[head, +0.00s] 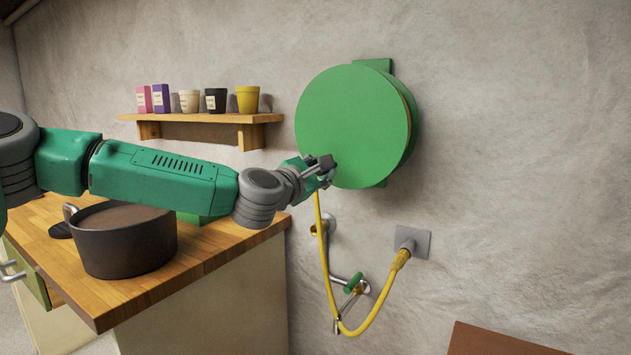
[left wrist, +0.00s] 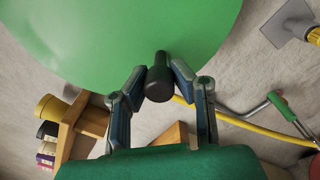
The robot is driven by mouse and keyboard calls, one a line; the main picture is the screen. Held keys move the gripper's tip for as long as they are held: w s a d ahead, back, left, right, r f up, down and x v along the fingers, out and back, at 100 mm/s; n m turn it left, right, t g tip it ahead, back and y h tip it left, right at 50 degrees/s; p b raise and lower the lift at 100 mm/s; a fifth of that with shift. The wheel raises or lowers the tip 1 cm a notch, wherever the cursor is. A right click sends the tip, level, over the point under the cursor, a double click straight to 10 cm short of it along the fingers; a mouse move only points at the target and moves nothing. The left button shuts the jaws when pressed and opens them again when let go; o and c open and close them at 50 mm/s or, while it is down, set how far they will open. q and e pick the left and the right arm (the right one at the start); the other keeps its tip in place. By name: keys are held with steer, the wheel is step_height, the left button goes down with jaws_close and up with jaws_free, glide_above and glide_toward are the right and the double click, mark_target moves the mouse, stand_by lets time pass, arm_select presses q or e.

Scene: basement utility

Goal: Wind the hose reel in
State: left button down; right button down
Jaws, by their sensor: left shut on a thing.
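The hose reel (head: 350,120) is a round green disc on a wall bracket, in the middle of the head view. It fills the top of the left wrist view (left wrist: 110,40). Its black crank handle (left wrist: 159,88) sticks out near the disc's lower left edge in the head view. My left gripper (head: 322,172) is shut on this handle, with a finger on either side in the left wrist view. The yellow hose (head: 325,255) hangs below the reel in a loop and rises to a wall fitting (head: 411,243). My right gripper is not in view.
A wooden counter (head: 235,250) with a dark pot (head: 125,245) stands below my left arm. A wall shelf (head: 200,118) holds small pots and boxes. A pipe with a green-handled tap (head: 353,282) is under the reel. A brown surface (head: 490,340) is at lower right.

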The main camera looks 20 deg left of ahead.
arm_select(q)
steer(key=shift+s+d+f+n+b, duration=0.1)
steer(key=shift+d+f+n+b, duration=0.2)
steer(key=shift+d+n+b, duration=0.55)
steer(key=shift+s+d+f+n+b, duration=0.1)
steer(key=shift+d+f+n+b, duration=0.15)
steer(key=shift+d+n+b, duration=0.45)
steer(key=shift+a+n, duration=0.2)
steer(key=shift+n, duration=0.25)
steer(key=c, duration=1.3)
jaws_free()
steer(key=shift+r, duration=0.15)
steer(key=shift+s+a, duration=0.1)
steer(key=shift+s, duration=0.1)
steer(key=s, duration=0.3)
steer(key=s+a, duration=0.1)
steer(key=s, duration=0.7)
steer(key=shift+s+a, duration=0.15)
steer(key=shift+s, duration=0.1)
